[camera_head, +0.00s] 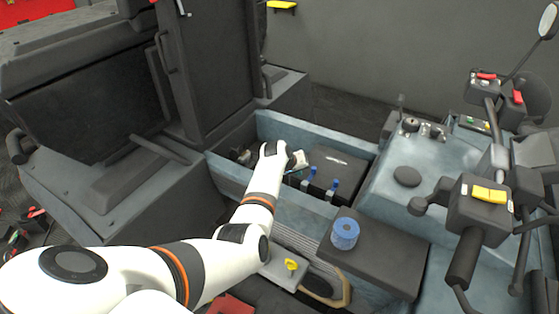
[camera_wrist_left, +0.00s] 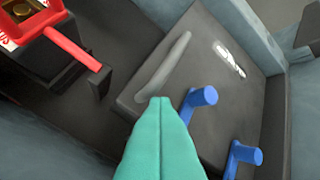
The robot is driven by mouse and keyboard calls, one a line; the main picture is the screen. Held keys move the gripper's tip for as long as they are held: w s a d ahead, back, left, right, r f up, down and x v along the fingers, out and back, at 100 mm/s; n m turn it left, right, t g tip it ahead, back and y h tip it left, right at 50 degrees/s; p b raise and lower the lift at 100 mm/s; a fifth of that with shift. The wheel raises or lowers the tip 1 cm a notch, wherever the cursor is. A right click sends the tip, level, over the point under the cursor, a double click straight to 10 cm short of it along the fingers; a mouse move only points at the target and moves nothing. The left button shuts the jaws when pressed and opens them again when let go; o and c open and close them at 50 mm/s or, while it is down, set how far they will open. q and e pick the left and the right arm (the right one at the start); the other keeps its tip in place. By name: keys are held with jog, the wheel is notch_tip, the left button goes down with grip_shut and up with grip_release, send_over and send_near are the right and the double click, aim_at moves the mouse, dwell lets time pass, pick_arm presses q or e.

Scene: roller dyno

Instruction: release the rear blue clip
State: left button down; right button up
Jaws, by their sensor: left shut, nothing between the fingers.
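Two blue clips (camera_head: 333,187) stand along the near edge of a black box (camera_head: 345,165) inside a blue-grey bay. In the left wrist view, one blue clip (camera_wrist_left: 203,98) is just right of my fingertips and the other blue clip (camera_wrist_left: 246,154) is lower right. I cannot tell for sure which is the rear one. My left gripper (camera_head: 298,161) is over the bay near the clips; its teal fingers (camera_wrist_left: 160,103) are shut and empty. Their tip overlaps the box's top in the picture; contact with the nearer clip is unclear. My right gripper is out of view.
A red-handled part (camera_wrist_left: 75,45) sits left of the box. The bay wall (camera_head: 290,200) borders the near side. A blue roll (camera_head: 345,233) stands on a black ledge in front. A raised black panel (camera_head: 207,65) is at left; handlebars (camera_head: 480,205) are at right.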

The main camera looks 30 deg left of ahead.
pick_arm(q)
jog(key=v, duration=1)
jog(key=shift+s+a, duration=0.3)
jog(key=shift+s, duration=0.15)
jog(key=shift+s+r, duration=0.15)
jog(key=shift+s, duration=0.05)
jog(key=shift+w+d, duration=0.1)
jog(key=shift+d, duration=0.05)
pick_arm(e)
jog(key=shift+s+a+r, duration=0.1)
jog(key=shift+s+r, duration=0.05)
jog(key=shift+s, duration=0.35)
